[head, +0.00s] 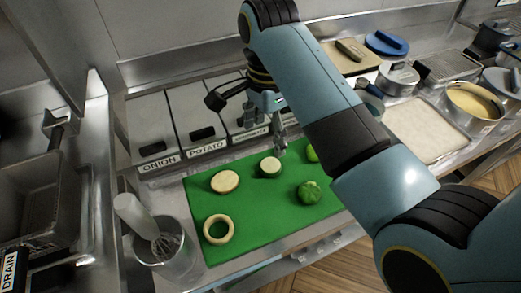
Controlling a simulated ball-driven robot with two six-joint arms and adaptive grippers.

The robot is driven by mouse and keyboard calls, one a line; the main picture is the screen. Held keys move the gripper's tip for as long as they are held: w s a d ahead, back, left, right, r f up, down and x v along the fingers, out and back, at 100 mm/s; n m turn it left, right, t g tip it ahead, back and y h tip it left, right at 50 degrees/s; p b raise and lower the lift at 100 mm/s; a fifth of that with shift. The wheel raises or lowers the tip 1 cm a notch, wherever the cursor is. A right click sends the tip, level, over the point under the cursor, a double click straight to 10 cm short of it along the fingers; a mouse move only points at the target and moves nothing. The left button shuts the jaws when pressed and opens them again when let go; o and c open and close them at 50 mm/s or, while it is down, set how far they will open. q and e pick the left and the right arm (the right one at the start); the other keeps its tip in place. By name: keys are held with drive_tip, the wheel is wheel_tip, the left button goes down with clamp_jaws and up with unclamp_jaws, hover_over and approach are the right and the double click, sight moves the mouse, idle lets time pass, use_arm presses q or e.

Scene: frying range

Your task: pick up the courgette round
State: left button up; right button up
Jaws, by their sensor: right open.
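The courgette round (270,167), a short piece with a pale cut top and dark green skin, stands on the green cutting board (265,217) near its back edge. My right gripper (267,127) hangs from above, just behind and above the courgette round in the picture. It is open and empty, and its fingers look apart from the round. My left gripper is not in view.
On the board are a pale slice (225,182), an onion ring (218,228), a green pepper (309,192) and a partly hidden green piece (312,153). Labelled bins (155,140) stand behind. A container with a whisk (165,249) stands at front left. The board's front middle is clear.

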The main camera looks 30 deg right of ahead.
sight(269, 165)
drive_tip(key=shift+w+f, duration=0.2)
drive_tip(key=shift+f, duration=1)
drive_tip(key=shift+s+f, duration=0.25)
drive_tip(key=shift+f, duration=1.15)
drive_tip(key=shift+d+f+p, duration=0.1)
drive_tip(key=shift+f+p, duration=0.25)
drive_tip(key=shift+f, duration=0.05)
drive_tip(key=f, duration=0.2)
drive_tip(key=f+p, duration=0.1)
drive_tip(key=shift+s+d+f, duration=0.2)
drive_tip(key=shift+d+f, duration=0.1)
drive_tip(key=shift+f, duration=0.5)
drive_tip(key=c, duration=0.5)
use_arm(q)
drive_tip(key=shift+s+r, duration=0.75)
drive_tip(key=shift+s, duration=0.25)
use_arm(e)
drive_tip(key=c, duration=0.5)
